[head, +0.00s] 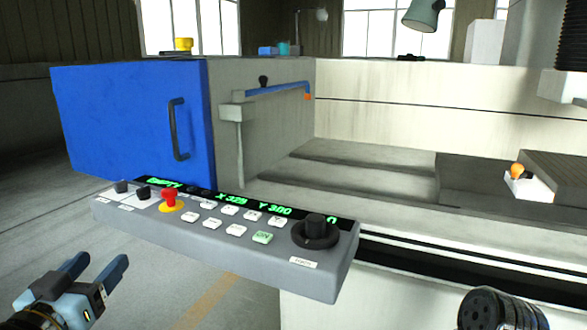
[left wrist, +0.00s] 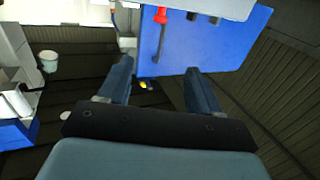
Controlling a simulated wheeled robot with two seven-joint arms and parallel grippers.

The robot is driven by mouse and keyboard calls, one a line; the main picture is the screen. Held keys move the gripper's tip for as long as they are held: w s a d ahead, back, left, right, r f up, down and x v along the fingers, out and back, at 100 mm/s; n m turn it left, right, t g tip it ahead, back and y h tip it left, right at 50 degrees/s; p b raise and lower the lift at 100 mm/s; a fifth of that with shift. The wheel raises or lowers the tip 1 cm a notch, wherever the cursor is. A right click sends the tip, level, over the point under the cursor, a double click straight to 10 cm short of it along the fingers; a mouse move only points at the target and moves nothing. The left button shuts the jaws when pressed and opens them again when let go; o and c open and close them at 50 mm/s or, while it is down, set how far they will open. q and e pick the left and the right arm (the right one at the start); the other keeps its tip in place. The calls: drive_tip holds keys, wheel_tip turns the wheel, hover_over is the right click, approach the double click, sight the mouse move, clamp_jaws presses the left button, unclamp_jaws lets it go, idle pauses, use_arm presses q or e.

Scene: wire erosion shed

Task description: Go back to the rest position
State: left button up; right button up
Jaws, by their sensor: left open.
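My left gripper (head: 97,268) is at the lower left of the head view, open and empty, with its two blue fingers apart. It is in front of and to the left of the grey control panel (head: 230,263), not touching it. In the left wrist view the open fingers (left wrist: 158,82) also show with nothing between them, and the blue door lies beyond them. At the lower right of the head view a dark ribbed part of my right arm shows; its gripper is out of view.
The control panel carries a red emergency button (head: 169,198), several keys and a black dial (head: 315,232). Behind it stands a blue door (head: 135,125) with a dark handle (head: 178,130). The machine's tank (head: 365,175) is open. Free floor lies left of the panel.

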use_arm(q)
drive_tip(key=w+d+f+g+h, duration=0.1)
drive_tip(key=w+d+f+g, duration=0.2)
drive_tip(key=f, duration=0.7)
drive_tip(key=w+d+f+n+g+h, duration=0.1)
drive_tip(key=w+d+f+g, duration=0.2)
drive_tip(key=f, duration=0.8)
drive_tip(key=w+d+f+g+h, duration=0.1)
drive_tip(key=w+d+f+g, duration=0.2)
drive_tip(key=f, duration=0.7)
drive_tip(key=s+d+f+g, duration=0.2)
drive_tip(key=s+d+f, duration=0.2)
drive_tip(key=s+f, duration=0.2)
drive_tip(key=s+d+f+g, duration=0.3)
drive_tip(key=s+f, duration=0.3)
drive_tip(key=f, duration=0.3)
drive_tip(key=s+d+f+g+h, duration=0.1)
drive_tip(key=s+d+f+g, duration=0.2)
drive_tip(key=s+d+f, duration=0.2)
wheel_tip(320, 180, down, 4)
drive_tip(key=shift+s+d+r+n, duration=0.25)
drive_tip(key=shift+s+d+n, duration=0.05)
drive_tip(key=shift+s, duration=0.1)
